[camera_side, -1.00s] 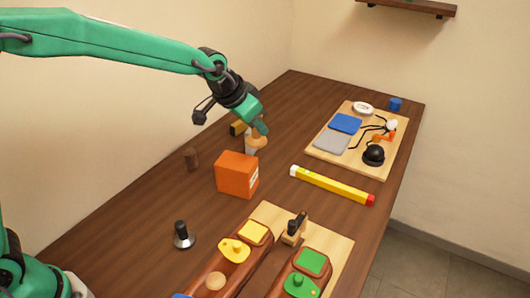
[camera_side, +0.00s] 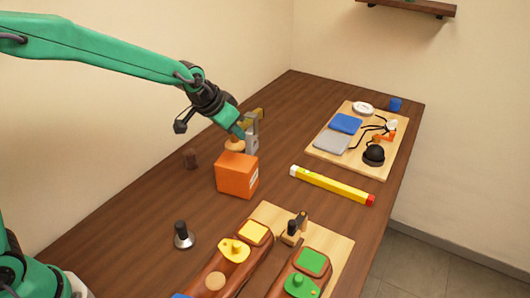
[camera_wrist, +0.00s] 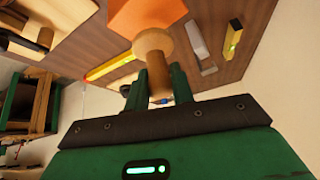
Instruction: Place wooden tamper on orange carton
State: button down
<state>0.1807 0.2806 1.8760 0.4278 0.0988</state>
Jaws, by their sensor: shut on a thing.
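The wooden tamper (camera_side: 235,147) is held in my gripper (camera_side: 238,132), just at the far top edge of the orange carton (camera_side: 237,177) in the side view. I cannot tell whether it touches the carton. In the wrist view the pale wooden tamper (camera_wrist: 152,44) stands out between the fingers of my gripper (camera_wrist: 158,75), which are shut on it. The orange carton (camera_wrist: 145,15) shows just beyond it at the top of that view. Part of the tamper is hidden by the fingers.
A grey and mustard object (camera_side: 253,134) stands close behind the carton. A yellow bar (camera_side: 332,185) lies to the right. Wooden saddle parts (camera_side: 233,262) fill the front.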

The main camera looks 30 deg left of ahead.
aim_at(231, 138)
jog(key=shift+f, duration=1.95)
jog(key=shift+f, duration=0.15)
jog(key=c, duration=1.2)
grip_release()
jog(key=shift+v, duration=6.1)
jog(key=shift+w, duration=0.15)
